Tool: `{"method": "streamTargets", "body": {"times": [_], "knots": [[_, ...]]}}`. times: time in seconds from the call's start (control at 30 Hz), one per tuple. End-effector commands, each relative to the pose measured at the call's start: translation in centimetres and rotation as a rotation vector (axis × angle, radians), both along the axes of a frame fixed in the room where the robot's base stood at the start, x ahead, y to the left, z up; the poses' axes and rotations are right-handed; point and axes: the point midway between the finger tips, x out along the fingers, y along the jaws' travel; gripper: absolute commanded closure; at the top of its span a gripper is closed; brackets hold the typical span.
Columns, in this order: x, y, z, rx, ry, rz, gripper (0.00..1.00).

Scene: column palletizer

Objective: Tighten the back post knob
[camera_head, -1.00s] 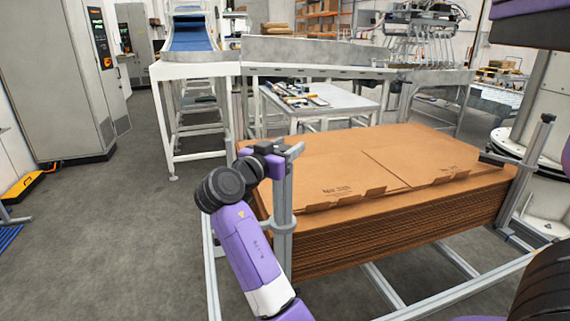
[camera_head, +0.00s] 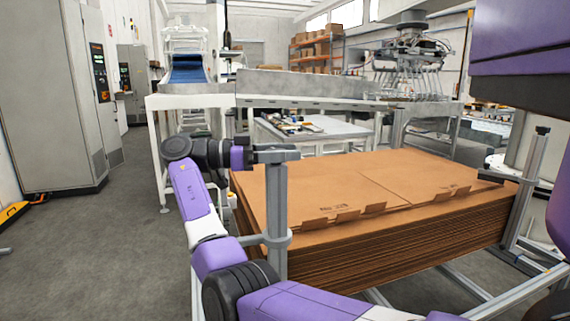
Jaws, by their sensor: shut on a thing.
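A grey upright post (camera_head: 274,205) stands at the near left corner of a stack of flat brown cardboard (camera_head: 350,190). A grey collar (camera_head: 277,240) sits partway down it. My gripper (camera_head: 275,153) lies level across the post's top and is shut there. The knob between the jaws is hidden by them, so its shape and tightness cannot be seen. A second post (camera_head: 530,180) with a dark top stands at the stack's right end, apart from my gripper.
The stack lies on a metal frame (camera_head: 463,283) right beside my arm. Behind it are a white worktable (camera_head: 345,128) with small items and a conveyor frame (camera_head: 195,101). Grey cabinets (camera_head: 45,100) stand at the left.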

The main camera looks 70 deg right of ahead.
Motion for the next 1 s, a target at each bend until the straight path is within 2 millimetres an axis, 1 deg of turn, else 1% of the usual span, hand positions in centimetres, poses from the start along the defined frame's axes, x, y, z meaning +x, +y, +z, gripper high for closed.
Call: {"method": "streamTargets", "body": {"times": [0.03, 0.43, 1.0], "knots": [[0.04, 0.03, -0.50, 0.003, -0.003, -0.025, 0.94], [-0.20, 0.30, -0.32, 0.002, -0.002, -0.173, 0.94], [-0.32, 0.36, -0.09, 0.001, -0.002, -0.208, 0.94]]}}
